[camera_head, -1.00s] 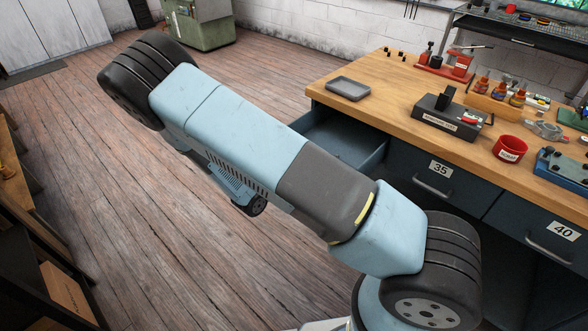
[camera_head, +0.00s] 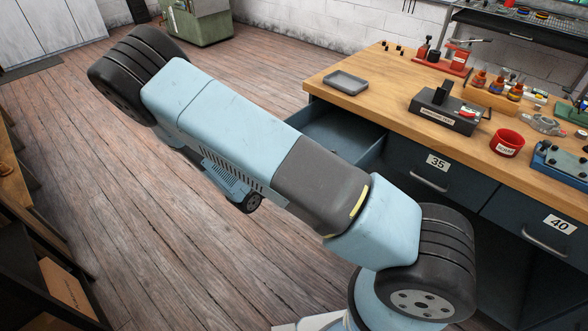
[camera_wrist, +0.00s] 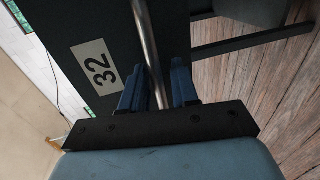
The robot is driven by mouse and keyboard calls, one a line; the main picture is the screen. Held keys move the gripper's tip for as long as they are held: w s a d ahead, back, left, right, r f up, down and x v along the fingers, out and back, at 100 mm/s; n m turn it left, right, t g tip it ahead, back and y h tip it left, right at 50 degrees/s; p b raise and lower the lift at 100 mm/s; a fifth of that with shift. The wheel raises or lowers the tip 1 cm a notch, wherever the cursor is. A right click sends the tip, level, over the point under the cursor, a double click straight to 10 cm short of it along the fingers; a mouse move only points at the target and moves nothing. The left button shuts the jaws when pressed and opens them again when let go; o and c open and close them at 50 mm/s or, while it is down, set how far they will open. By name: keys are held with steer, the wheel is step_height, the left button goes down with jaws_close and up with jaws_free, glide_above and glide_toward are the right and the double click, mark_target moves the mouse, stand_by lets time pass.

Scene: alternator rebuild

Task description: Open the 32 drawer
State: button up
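The drawer front labelled 32 (camera_wrist: 96,66) fills the upper left of the wrist view. Its bar handle (camera_wrist: 146,38) runs down between the two blue fingers of my gripper (camera_wrist: 162,68). The left finger is close against the bar, while a narrow gap shows at the right finger, so the fingers stand around the handle without clamping it. In the head view, a drawer (camera_head: 340,138) left of drawer 35 is pulled out from the bench and looks empty. My arm hides its front, and my gripper is hidden there too.
Drawer 35 (camera_head: 431,171) and drawer 40 (camera_head: 551,231) are shut. The wooden bench top (camera_head: 384,88) holds a grey tray (camera_head: 346,82), a red cup (camera_head: 507,142) and several tools. Bare plank floor (camera_head: 95,165) lies left of my arm.

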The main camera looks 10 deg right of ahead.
steer(key=v, duration=1.3)
steer(key=shift+s+a, duration=0.15)
steer(key=shift+a, duration=0.05)
steer(key=shift+d+r, duration=0.1)
steer(key=s+d+r+m+g+y, duration=0.1)
steer(key=d+r+m+g+y, duration=0.35)
steer(key=r, duration=0.75)
steer(key=s+d+r+m+g+y, duration=0.15)
steer(key=d+r+g, duration=0.35)
steer(key=d+r, duration=0.55)
steer(key=s+d+r+m+t+y, duration=0.1)
steer(key=s+d+r+t+y, duration=0.1)
steer(key=s+r, duration=0.5)
steer(key=s+d+r+t+y, duration=0.3)
steer(key=s+d+r, duration=0.3)
steer(key=r, duration=0.6)
steer(key=shift+s+m+y, duration=0.4)
steer(key=shift+s+y, duration=0.2)
steer(key=shift+s, duration=0.25)
